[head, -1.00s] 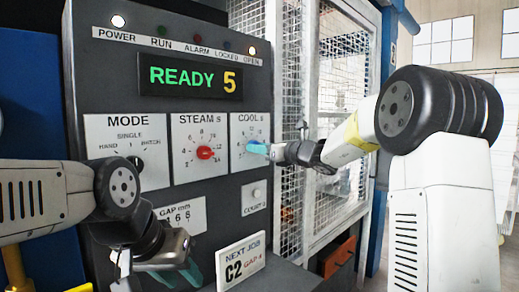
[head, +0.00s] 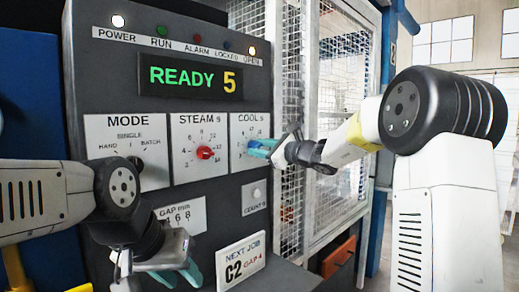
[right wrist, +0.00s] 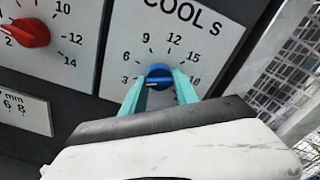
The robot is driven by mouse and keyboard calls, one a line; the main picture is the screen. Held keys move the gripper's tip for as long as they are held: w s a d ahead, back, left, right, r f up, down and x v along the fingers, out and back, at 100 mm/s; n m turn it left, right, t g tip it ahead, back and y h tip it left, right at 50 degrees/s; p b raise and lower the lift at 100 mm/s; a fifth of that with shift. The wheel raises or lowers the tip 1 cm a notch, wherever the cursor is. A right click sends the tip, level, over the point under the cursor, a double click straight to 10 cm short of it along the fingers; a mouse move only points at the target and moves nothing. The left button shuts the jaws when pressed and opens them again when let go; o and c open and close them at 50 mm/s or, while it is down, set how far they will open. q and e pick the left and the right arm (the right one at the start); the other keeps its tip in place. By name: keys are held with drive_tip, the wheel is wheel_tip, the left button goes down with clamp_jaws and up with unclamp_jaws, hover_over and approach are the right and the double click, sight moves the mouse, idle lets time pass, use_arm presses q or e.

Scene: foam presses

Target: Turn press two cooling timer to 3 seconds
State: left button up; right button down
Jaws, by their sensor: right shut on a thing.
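The COOL s dial panel (head: 250,131) is at the right of the press face, with a blue knob that shows in the right wrist view (right wrist: 158,74). My right gripper (head: 262,148) is shut on this knob; its teal fingers (right wrist: 158,90) lie on either side of it. The scale reads 3, 6, 9, 12, 15 and on. The knob's pointer is partly hidden, so I cannot tell its exact setting. The display (head: 192,76) reads READY 5. My left gripper (head: 180,273) is low at the left, empty, its teal fingers apart.
The STEAM s dial with its red knob (head: 205,153) is just left of COOL. The MODE dial (head: 132,162) is further left. A COUNT button panel (head: 254,195) and a NEXT JOB C2 sign (head: 243,262) sit below. A mesh guard (head: 337,60) stands close on the right.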

drive_tip(key=shift+n, duration=0.5)
drive_tip(key=c, duration=1)
unclamp_jaws()
drive_tip(key=shift+o, duration=0.2)
drive_tip(key=v, duration=0.8)
drive_tip(key=shift+a, duration=0.1)
